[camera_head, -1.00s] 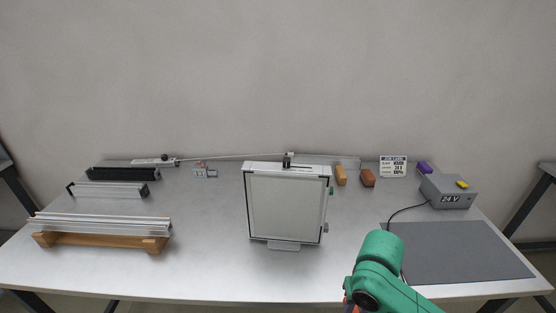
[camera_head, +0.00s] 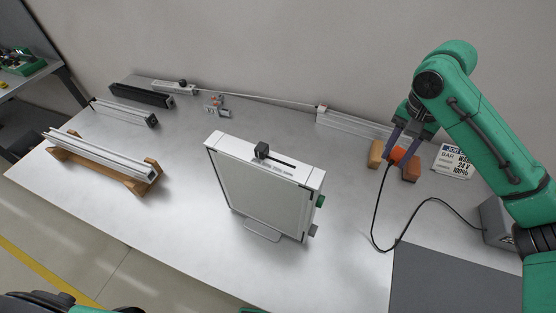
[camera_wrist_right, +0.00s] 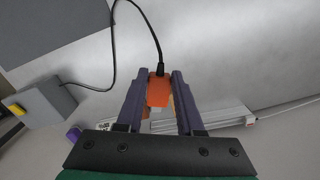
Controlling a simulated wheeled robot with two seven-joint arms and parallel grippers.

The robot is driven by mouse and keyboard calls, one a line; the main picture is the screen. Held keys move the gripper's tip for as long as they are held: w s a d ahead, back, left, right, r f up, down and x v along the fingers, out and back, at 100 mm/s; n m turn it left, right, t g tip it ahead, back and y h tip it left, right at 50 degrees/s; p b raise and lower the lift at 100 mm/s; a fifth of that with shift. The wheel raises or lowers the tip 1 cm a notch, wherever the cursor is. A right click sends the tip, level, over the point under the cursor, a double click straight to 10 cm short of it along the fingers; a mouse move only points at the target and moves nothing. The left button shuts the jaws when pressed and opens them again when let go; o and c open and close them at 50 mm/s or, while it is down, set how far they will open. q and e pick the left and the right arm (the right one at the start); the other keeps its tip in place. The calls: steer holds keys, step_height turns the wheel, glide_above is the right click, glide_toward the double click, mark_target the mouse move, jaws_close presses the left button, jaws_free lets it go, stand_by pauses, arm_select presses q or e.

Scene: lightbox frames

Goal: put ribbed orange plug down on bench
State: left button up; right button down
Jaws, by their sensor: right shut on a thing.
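The ribbed orange plug (camera_head: 397,154) is held between the fingers of my right gripper (camera_head: 402,147), over the back right of the bench (camera_head: 345,215). A black cable runs from the plug. In the right wrist view the plug (camera_wrist_right: 158,92) sits between the two dark purple fingers of the gripper (camera_wrist_right: 157,88). Whether the plug touches the bench cannot be told. My left gripper is not in view.
A tan block (camera_head: 376,153) and a brown block (camera_head: 411,169) stand close beside the plug. A job card (camera_head: 455,161) lies right of them. The grey supply box (camera_head: 494,222) is partly hidden by my arm. A framed light panel (camera_head: 255,185) stands mid-bench.

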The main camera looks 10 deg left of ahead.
steer(key=b, duration=0.2)
glide_above(363, 206)
step_height(363, 206, down, 4)
step_height(363, 206, down, 16)
steer(key=shift+d+r+p, duration=0.1)
steer(key=shift+r+p, duration=0.15)
steer(key=shift+p, duration=0.7)
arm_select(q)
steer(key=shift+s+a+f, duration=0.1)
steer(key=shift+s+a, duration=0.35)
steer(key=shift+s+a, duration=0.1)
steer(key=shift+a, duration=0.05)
arm_select(e)
steer(key=c, duration=0.5)
jaws_free()
steer(key=shift+c, duration=0.2)
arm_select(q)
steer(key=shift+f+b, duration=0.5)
arm_select(e)
step_height(363, 206, up, 12)
